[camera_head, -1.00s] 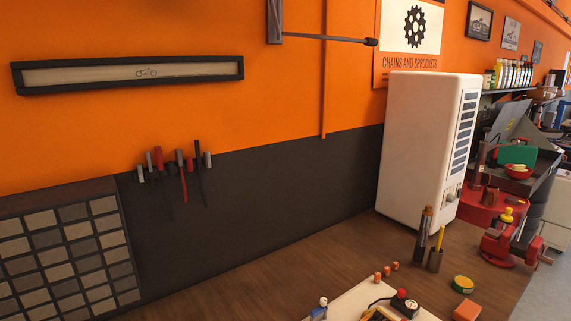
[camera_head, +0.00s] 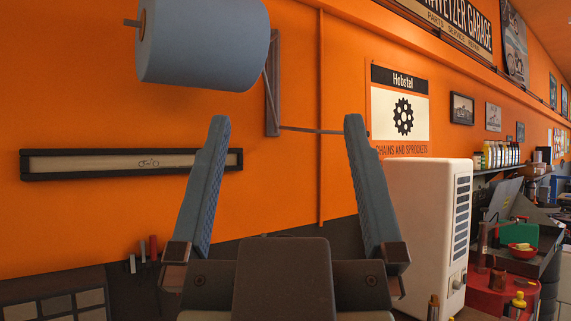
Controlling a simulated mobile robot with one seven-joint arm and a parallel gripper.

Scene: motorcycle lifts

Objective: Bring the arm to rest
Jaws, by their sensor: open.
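My gripper (camera_head: 286,122) is raised in the middle of the head view, its two blue-grey fingers pointing up and set wide apart. Nothing is between the fingers. Behind the gap are the orange wall and a thin wall-mounted rod (camera_head: 315,131). The dark gripper body hides part of the lower wall and the workbench. The rest of my arm is out of view below.
A blue paper roll (camera_head: 203,42) hangs at the upper left, near the left finger in the picture. Hand tools (camera_head: 142,252) hang low at left.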

